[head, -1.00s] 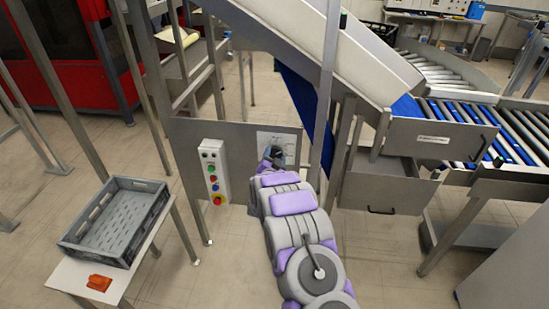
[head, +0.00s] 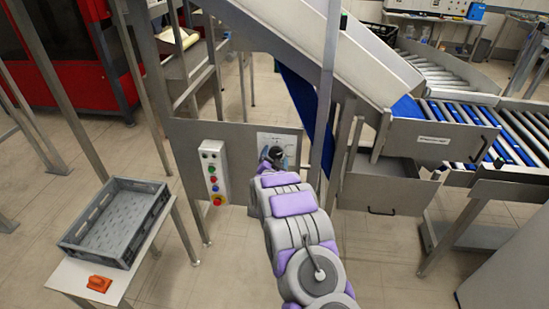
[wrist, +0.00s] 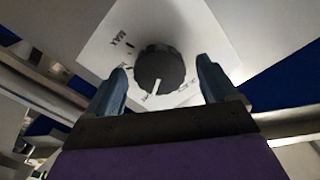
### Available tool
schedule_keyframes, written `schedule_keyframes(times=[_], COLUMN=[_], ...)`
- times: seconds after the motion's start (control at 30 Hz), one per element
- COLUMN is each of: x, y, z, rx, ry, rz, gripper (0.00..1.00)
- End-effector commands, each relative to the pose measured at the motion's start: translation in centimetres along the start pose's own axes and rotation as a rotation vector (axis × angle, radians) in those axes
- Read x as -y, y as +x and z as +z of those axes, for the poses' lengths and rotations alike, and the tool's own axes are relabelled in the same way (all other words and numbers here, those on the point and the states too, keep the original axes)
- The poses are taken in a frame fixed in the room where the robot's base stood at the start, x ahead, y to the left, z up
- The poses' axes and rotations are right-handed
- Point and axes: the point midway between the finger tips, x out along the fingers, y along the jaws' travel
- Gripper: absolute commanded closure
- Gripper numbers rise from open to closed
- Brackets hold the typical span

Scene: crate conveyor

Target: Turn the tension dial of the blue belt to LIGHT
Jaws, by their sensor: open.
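The tension dial (wrist: 160,66) is a round black knob with a white pointer line, on a white label plate (wrist: 95,50) in the wrist view. The pointer is toward the lower left of the knob. "MAX" reads at the plate's upper left; other print at lower left and lower right is too small to read surely. My gripper (wrist: 162,80) is open, one finger on each side of the knob, with gaps visible; I cannot tell its depth. In the head view the blue belt (head: 297,95) rises behind the panel, and my arm covers part of the label (head: 290,141).
A control box (head: 214,172) with coloured buttons is on the metal panel (head: 185,135), left of the label. A grey crate (head: 150,195) and an orange object (head: 99,284) are on the table at left. A metal post (head: 329,90) and drawer (head: 400,190) stand right.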

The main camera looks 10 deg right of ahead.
Motion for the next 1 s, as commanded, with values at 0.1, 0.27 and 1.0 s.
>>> schedule_keyframes(times=[0.1, 0.27, 1.0], x=[0.1, 0.1, 0.1], y=[-0.6, -2.5, -15.3], z=[-0.1, 0.0, 0.2], rx=[-0.001, 0.004, 0.005], ry=[0.000, -0.001, -0.001], rz=[0.000, 0.001, 0.000], gripper=[0.14, 0.14, 0.14])
